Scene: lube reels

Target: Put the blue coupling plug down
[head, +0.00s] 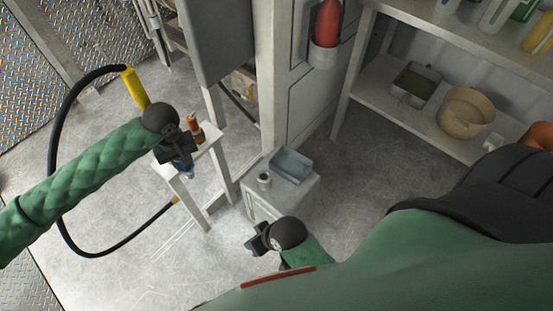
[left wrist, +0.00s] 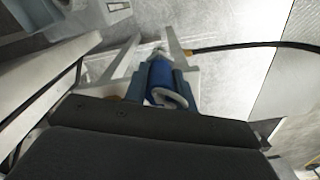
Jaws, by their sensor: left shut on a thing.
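My left gripper (head: 182,166) is beside the narrow white stand (head: 213,140), at the left of the head view. It is shut on the blue coupling plug (left wrist: 161,77). In the left wrist view the plug sits between the two fingers, with a pale ring at its near end. In the head view only a small blue part of it (head: 187,173) shows below the gripper. A black hose (left wrist: 235,45) with a yellow-orange end leads to the plug's far end. My right gripper (head: 254,241) is low in the middle of the head view, and its finger gap is unclear.
An orange and dark item (head: 195,129) stands on the white stand. A grey cabinet (head: 293,193) with a blue-grey tray (head: 291,165) and a small can (head: 264,179) is to the right. Shelves (head: 412,120) stand further right. The hose loops over open floor at left.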

